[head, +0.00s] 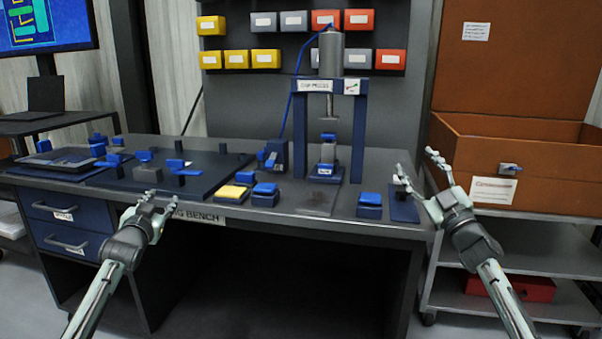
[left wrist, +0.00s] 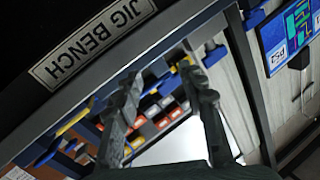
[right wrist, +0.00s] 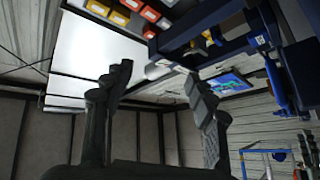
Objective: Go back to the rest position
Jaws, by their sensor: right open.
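My left gripper (head: 160,200) is in front of the jig bench's front edge in the head view, low at the left. In the left wrist view its two fingers (left wrist: 160,90) stand apart with nothing between them. My right gripper (head: 416,166) is at the bench's right end, between the bench and the brown crate. Its fingers are spread and empty, and they also show apart in the right wrist view (right wrist: 160,85). The jig bench (head: 300,215) is dark grey, with its name plate (left wrist: 95,45) showing in the left wrist view.
A press (head: 358,130) with a blue frame stands on the bench. Blue blocks (head: 265,190) and a yellow-topped block (head: 231,192) sit near the front edge. A brown crate (head: 560,155) rests on a grey cart (head: 510,307) at right. Floor space under the bench is open.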

